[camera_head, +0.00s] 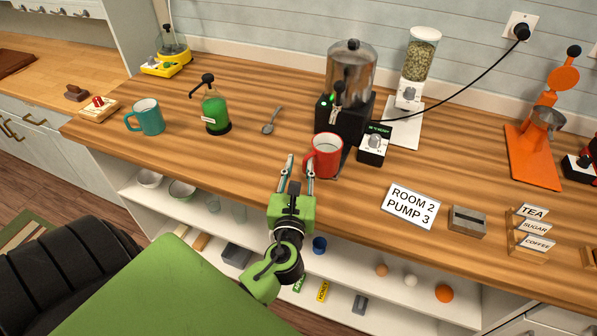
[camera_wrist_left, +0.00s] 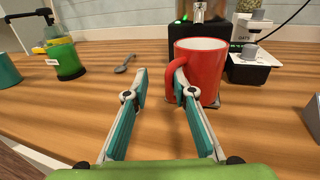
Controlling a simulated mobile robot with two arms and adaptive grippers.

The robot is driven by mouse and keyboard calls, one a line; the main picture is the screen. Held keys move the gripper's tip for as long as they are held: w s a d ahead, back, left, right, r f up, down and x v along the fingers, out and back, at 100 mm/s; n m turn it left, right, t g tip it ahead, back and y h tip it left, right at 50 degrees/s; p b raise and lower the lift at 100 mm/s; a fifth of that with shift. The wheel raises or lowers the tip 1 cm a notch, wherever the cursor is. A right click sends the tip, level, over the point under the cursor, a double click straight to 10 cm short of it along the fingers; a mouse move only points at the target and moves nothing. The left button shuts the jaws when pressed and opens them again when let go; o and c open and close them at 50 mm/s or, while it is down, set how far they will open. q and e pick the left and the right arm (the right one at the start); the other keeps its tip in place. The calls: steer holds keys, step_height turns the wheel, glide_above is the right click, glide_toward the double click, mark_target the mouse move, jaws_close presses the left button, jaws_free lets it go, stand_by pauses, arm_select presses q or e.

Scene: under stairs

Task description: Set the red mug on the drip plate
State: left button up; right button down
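The red mug (camera_head: 327,158) stands upright in front of the metal dispenser, its handle towards the left. It also shows in the left wrist view (camera_wrist_left: 205,66). The grey drip plate (camera_wrist_left: 214,105) shows as a thin edge under the mug, which appears to rest on it; the mug hides most of the plate. My left gripper (camera_head: 300,160) is open at the mug's handle side. In the left wrist view its right finger overlaps the handle and its left finger stands clear to the left. Whether the right finger touches the handle I cannot tell. My right gripper is not in view.
The dispenser (camera_head: 350,75) with a black base stands behind the mug. A black-and-white scale-like box (camera_head: 375,146) is close on the right. A spoon (camera_head: 271,122), green bottle (camera_head: 215,112) and teal mug (camera_head: 147,117) lie left. A sign (camera_head: 410,206) is at front right.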

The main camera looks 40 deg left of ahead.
arm_select(q)
steer(key=shift+s+d+r, duration=0.15)
steer(key=shift+s+d, duration=0.2)
steer(key=shift+s, duration=0.3)
steer(key=o, duration=2.2)
steer(key=v, duration=1.2)
steer(key=s+d+f+n+g+h, duration=0.1)
steer(key=s+f+n+g+h, duration=0.15)
steer(key=f, duration=0.95)
steer(key=s+d+f+n+g+h, duration=0.2)
steer(key=f+n+g, duration=0.15)
steer(key=f, duration=0.95)
steer(key=s+d+f+n+g+h, duration=0.1)
steer(key=s+f+n+g+h, duration=0.15)
steer(key=f, duration=0.95)
steer(key=s+f+n+g, duration=0.2)
steer(key=s+f+n, duration=0.4)
steer(key=s, duration=0.2)
steer(key=s+f+n+g+h, duration=0.1)
steer(key=s+f+n+g, duration=0.1)
steer(key=s+f+n, duration=0.5)
steer(key=s+f+n+g, duration=0.2)
steer(key=s+f+n, duration=0.4)
steer(key=s, duration=0.3)
steer(key=shift+s+a+f+h, duration=0.1)
steer(key=shift+a+f+h, duration=0.3)
steer(key=shift+f, duration=0.1)
